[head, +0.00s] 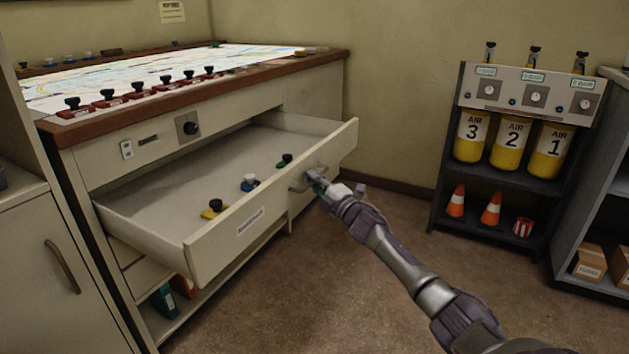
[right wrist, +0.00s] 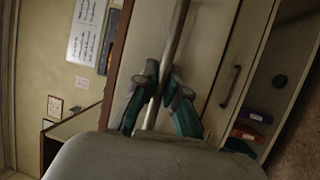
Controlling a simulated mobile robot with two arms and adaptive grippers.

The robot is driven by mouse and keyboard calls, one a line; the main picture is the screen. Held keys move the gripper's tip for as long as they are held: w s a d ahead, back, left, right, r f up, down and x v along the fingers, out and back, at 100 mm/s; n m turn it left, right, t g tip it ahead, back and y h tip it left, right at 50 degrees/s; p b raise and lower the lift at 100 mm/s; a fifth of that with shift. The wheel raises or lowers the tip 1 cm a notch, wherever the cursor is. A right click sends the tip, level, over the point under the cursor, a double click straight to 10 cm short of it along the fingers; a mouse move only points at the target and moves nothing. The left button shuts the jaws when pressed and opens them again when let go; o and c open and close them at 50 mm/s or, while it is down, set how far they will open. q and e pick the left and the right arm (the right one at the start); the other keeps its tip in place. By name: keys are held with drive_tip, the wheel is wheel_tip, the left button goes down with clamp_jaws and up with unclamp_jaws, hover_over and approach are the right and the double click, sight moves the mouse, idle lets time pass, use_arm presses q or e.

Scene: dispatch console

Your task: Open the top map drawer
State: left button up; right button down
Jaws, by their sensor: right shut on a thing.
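The top map drawer (head: 185,240) of the map console stands pulled out well toward me in the head view. A few markers lie in it: a yellow one (head: 214,208), a blue one (head: 249,183) and a green one (head: 286,160). My right gripper (head: 316,181) is shut on the drawer's bar handle (head: 301,184), near the right end of the drawer front. In the right wrist view the fingers (right wrist: 160,88) close around the handle bar (right wrist: 176,35). My left gripper is not in view.
The console top (head: 317,63) carries a map and a row of dark-knobbed markers. An air-cylinder rack (head: 500,189) with traffic cones stands at the right. A cabinet (head: 35,275) stands at the left. The floor (head: 330,290) before the drawer is clear.

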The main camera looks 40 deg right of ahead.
drive_tip(key=c, duration=1.5)
unclamp_jaws()
drive_tip(key=s, duration=0.4)
drive_tip(key=s+f, duration=0.1)
drive_tip(key=s, duration=0.3)
drive_tip(key=s+f, duration=0.1)
drive_tip(key=s, duration=0.2)
drive_tip(key=shift+s+f, duration=0.1)
drive_tip(key=shift+s, duration=0.3)
drive_tip(key=shift+a, duration=0.15)
